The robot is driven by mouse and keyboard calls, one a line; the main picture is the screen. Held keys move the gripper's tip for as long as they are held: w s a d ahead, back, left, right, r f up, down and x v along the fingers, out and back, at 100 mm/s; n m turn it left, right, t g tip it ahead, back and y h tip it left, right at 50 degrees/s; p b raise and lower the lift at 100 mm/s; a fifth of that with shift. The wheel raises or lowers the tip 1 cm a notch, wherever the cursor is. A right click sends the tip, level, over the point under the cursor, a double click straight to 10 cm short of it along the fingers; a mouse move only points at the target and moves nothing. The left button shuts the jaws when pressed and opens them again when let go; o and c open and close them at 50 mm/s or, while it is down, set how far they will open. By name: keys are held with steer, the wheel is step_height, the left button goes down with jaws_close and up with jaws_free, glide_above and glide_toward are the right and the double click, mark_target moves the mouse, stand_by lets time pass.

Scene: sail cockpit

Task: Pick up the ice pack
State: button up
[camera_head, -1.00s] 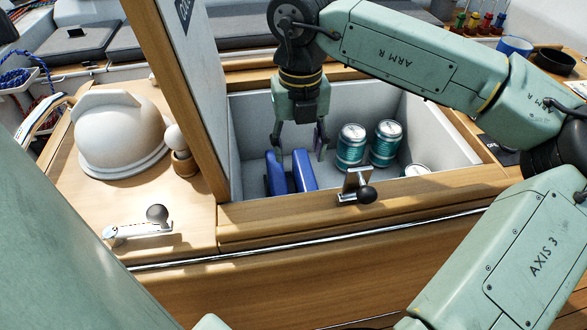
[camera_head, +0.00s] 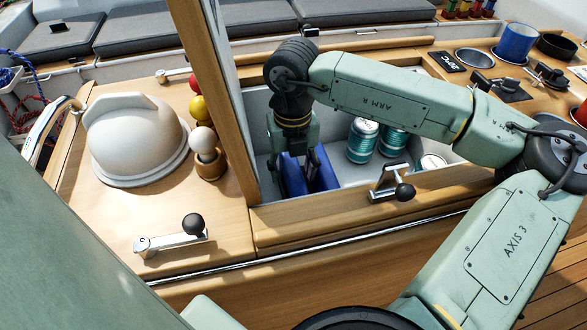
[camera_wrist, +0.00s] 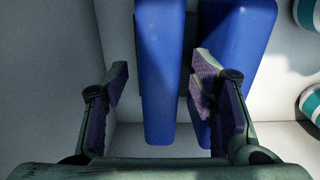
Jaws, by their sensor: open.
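Two blue ice packs stand side by side in the open white-lined cooler box: the left ice pack (camera_head: 293,183) and the right ice pack (camera_head: 326,174). My gripper (camera_head: 294,166) is down inside the box over them, pointing downward. In the wrist view my gripper (camera_wrist: 161,78) is open, with the left ice pack (camera_wrist: 160,60) between its two fingers. There is a gap on the left finger's side. The right finger lies at the gap between the packs and overlaps the right ice pack (camera_wrist: 238,45) in view. I see no clear contact.
Teal cans (camera_head: 363,140) stand to the right in the box. The raised wooden lid (camera_head: 213,90) stands at the box's left. A latch with a black knob (camera_head: 392,184) sits on the front rim (camera_head: 300,217). A white dome (camera_head: 135,140) is on the left deck.

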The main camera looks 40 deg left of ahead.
jaws_close()
stand_by(0.6)
steer(key=shift+r, duration=0.1)
